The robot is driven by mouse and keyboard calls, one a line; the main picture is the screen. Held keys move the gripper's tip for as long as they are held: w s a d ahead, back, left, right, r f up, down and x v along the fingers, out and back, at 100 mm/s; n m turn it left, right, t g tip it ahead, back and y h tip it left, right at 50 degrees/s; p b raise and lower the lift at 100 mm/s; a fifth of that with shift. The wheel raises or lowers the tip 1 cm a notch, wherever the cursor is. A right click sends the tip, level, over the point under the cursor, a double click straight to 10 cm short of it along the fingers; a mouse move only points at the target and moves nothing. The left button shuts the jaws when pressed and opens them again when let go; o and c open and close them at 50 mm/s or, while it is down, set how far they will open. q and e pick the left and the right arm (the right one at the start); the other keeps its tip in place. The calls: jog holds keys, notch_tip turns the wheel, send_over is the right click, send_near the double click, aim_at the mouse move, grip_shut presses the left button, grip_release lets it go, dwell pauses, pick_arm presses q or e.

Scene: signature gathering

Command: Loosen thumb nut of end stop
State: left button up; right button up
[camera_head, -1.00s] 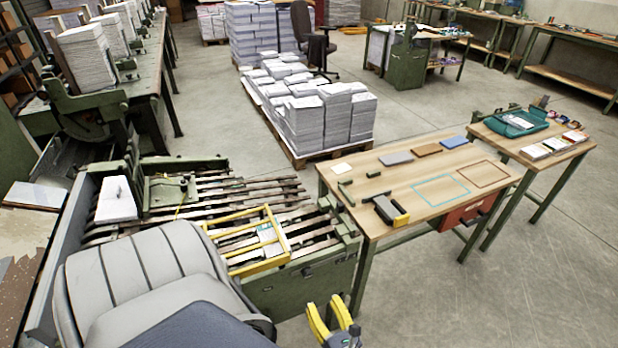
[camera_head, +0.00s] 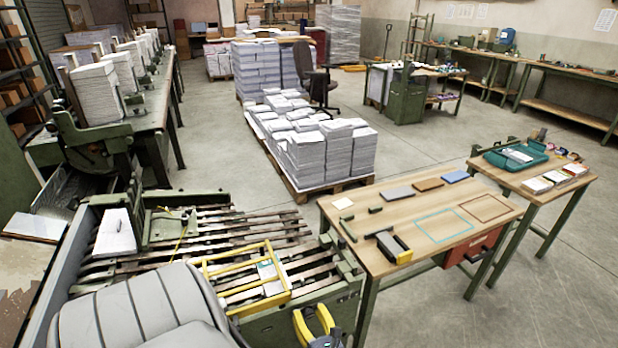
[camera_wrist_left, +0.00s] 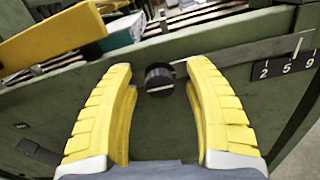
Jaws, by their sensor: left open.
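A round black ribbed knob (camera_wrist_left: 160,79), which looks like the thumb nut, sits on the green side panel of the machine in the left wrist view. A thin light slot or bar runs to the right from it. My left gripper (camera_wrist_left: 158,72) is open, with its yellow fingers on either side of the knob. The knob shows between the fingertips; I cannot tell whether they touch it. In the head view my left gripper (camera_head: 314,322) is at the bottom edge, beside the machine's green front. My right gripper is not in view.
A number plate (camera_wrist_left: 285,66) is right of the knob. A yellow frame (camera_head: 245,284) lies on the slatted machine bed. A wooden table (camera_head: 395,265) with blocks and tools is at the right, with open floor beyond.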

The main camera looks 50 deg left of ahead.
pick_arm(q)
grip_shut()
dwell(0.5)
jog(key=shift+n, duration=0.3)
jog(key=n, duration=1.3)
jog(key=shift+n, duration=2.1)
